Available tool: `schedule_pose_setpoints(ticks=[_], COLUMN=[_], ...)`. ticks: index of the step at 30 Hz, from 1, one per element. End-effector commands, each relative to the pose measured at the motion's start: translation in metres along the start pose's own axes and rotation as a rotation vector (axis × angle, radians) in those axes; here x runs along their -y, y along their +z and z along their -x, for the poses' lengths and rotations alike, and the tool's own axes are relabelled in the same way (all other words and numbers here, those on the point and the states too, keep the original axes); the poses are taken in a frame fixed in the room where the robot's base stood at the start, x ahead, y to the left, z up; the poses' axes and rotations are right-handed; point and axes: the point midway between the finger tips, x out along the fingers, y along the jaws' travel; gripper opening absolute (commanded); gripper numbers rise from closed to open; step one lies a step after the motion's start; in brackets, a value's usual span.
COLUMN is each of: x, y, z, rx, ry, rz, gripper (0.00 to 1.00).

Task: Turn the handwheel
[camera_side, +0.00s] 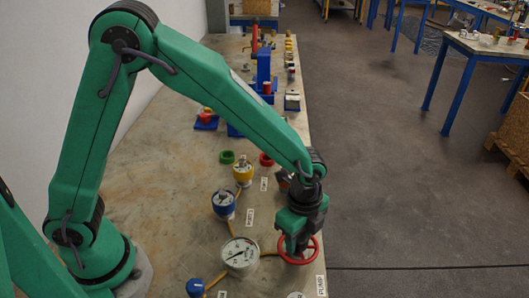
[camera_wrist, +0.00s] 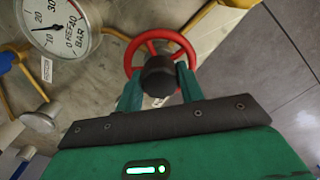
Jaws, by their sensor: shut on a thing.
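The red handwheel (camera_side: 311,252) lies near the right edge of the bench in the side view, beside a pressure gauge. In the wrist view the red handwheel (camera_wrist: 131,56) shows its rim and spokes around a dark round hub (camera_wrist: 159,77). My gripper (camera_side: 294,246) points down at the wheel's middle. In the wrist view my gripper (camera_wrist: 158,88) has its two green fingers on either side of the dark hub, shut on it. The lower part of the wheel is hidden behind my gripper in the wrist view.
A white pressure gauge (camera_side: 239,253) stands just left of the wheel. Blue (camera_side: 223,204) and yellow (camera_side: 243,171) topped fittings stand farther back. A blue-capped fitting (camera_side: 195,287) is at the front. Open floor lies right of the bench edge.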

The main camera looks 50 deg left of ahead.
Motion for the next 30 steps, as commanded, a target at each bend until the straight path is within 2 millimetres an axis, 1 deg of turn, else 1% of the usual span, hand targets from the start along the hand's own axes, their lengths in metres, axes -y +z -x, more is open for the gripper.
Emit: schedule_pose_setpoints(ticks=[9, 10, 13, 23, 26, 30], x=[0.001, 0.001, 0.000, 0.000, 0.000, 0.001], y=[-0.001, -0.001, -0.001, 0.000, -0.001, -0.001], z=[0.000, 0.000, 0.000, 0.001, 0.004, 0.015], rx=[-0.002, -0.002, -0.001, -0.001, -0.001, -0.002], ry=[-0.003, -0.003, -0.002, -0.001, -0.002, -0.003], rz=[-0.003, -0.003, -0.002, -0.001, -0.001, -0.001], gripper=[0.15, 0.40, 0.59, 0.59, 0.59, 0.59])
